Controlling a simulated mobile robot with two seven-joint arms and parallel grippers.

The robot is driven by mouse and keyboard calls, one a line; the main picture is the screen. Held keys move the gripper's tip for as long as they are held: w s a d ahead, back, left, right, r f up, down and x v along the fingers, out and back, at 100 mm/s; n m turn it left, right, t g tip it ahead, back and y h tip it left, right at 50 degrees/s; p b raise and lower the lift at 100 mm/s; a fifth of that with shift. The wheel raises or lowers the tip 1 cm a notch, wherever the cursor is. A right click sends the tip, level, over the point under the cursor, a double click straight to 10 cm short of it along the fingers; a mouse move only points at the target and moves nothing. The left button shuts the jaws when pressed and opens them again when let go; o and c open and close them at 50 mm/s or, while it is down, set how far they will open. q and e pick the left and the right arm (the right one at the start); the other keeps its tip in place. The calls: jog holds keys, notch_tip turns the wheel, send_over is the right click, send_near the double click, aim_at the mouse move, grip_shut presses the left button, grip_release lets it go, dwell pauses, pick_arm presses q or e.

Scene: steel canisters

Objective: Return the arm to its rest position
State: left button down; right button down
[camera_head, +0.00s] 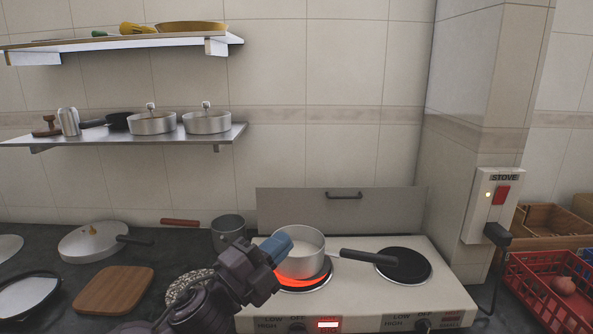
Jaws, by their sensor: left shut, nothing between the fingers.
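My left arm comes in from the bottom left. Its gripper (275,246) is shut and empty, with blue fingertips. In the picture it overlaps the left rim of a light metal saucepan (305,262); I cannot tell whether they touch. The saucepan sits upright on the left burner (319,284) of the stove (363,293). This burner glows orange-red, and the pan's dark handle (365,257) points right, over toward the dark right burner (414,265). My right gripper is out of view.
A grey pot (229,232) stands just behind my gripper. A cutting board (115,290), a lidded pan (92,242) and another pan (29,298) lie on the left counter. A wall switch box (493,206) and a red crate (530,297) are at the right. Shelves (105,138) hang above.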

pick_arm(q)
jog(key=s+a+f+n+y, duration=0.2)
jog(key=a+f+n+y, duration=0.1)
jog(key=a+f+n, duration=0.2)
jog(key=s+a+f+n+y, duration=0.1)
jog(key=a+f+n+y, duration=0.3)
jog(key=f+n, duration=0.3)
jog(key=s+a+f+n+y, duration=0.2)
jog(key=a+f+n+y, duration=0.2)
jog(key=f, duration=0.5)
jog(key=shift+s+a+f+n+t, duration=0.15)
jog(key=shift+a+n, duration=0.35)
jog(key=shift+n, duration=0.05)
jog(key=shift+s+a+f+n+t, duration=0.15)
jog(key=shift+a+n, duration=0.3)
jog(key=shift+n, duration=0.1)
jog(key=s+a+f+n+g+y, duration=0.2)
jog(key=s+a+f, duration=0.2)
jog(key=s+f, duration=0.4)
jog(key=s+a+f+n+g+y, duration=0.2)
jog(key=s+a+f, duration=0.3)
jog(key=s, duration=0.8)
notch_tip(320, 180, down, 4)
jog(key=shift+a+r+n+g+y, duration=0.2)
jog(key=shift+n+g+y, duration=0.15)
jog(key=shift+n, duration=0.45)
